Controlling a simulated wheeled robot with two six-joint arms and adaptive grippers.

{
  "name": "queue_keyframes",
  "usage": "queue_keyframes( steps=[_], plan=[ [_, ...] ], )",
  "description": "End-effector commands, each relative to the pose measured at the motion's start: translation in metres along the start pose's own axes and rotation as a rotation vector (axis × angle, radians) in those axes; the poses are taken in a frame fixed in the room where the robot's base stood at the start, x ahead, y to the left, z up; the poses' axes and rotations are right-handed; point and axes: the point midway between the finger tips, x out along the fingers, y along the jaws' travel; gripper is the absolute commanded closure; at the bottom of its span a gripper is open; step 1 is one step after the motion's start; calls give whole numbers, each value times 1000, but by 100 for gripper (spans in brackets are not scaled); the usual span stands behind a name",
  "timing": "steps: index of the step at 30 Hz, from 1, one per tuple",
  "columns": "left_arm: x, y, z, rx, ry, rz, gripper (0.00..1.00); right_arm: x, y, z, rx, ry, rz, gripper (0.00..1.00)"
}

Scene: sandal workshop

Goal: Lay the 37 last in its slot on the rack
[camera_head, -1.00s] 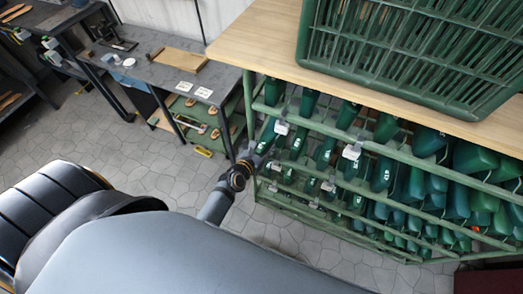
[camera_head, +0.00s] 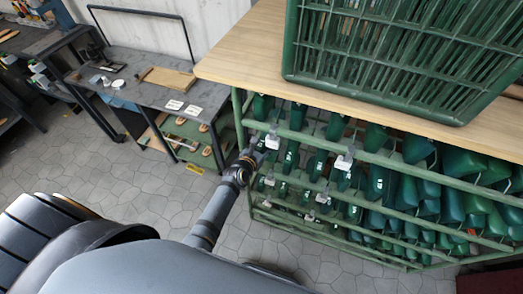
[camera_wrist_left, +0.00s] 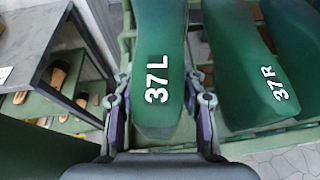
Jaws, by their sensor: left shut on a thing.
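The dark green 37 L last (camera_wrist_left: 158,55) is between the fingers of my left gripper (camera_wrist_left: 163,115) in the left wrist view, its white label facing the camera. The gripper is shut on it. A second green last marked 37 R (camera_wrist_left: 268,85) lies just to its right. In the head view my left gripper (camera_head: 250,158) is at the left end of the green rack (camera_head: 240,112), in front of its upper rows. The held last is hard to make out there. I cannot tell whether it touches the rack rails. My right gripper is not in view.
Several green lasts (camera_head: 376,182) fill the rack's rows, with small white tags on the rails. A green crate (camera_head: 390,60) stands on the wooden top (camera_head: 240,60). A dark workbench (camera_head: 150,95) stands left of the rack. The floor (camera_head: 130,180) between is clear.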

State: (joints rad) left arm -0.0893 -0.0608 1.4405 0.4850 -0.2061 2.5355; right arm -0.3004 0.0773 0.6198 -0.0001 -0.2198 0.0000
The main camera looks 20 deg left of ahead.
Motion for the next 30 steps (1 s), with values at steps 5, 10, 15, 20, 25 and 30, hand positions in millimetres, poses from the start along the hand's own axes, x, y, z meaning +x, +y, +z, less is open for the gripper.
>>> queue_keyframes(
  steps=[5,10,15,20,25,30],
  plan=[
    [10,0,-9,1,-2,1,91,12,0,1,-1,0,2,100],
    [13,0,-17,0,-4,0,91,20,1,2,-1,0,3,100],
    [14,0,-20,1,-4,0,91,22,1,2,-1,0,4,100],
    [15,0,-20,1,-4,0,91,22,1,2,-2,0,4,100],
    [14,0,-20,1,-4,0,91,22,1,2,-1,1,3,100],
    [15,0,-21,0,-4,0,91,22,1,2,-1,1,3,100]
  ],
)
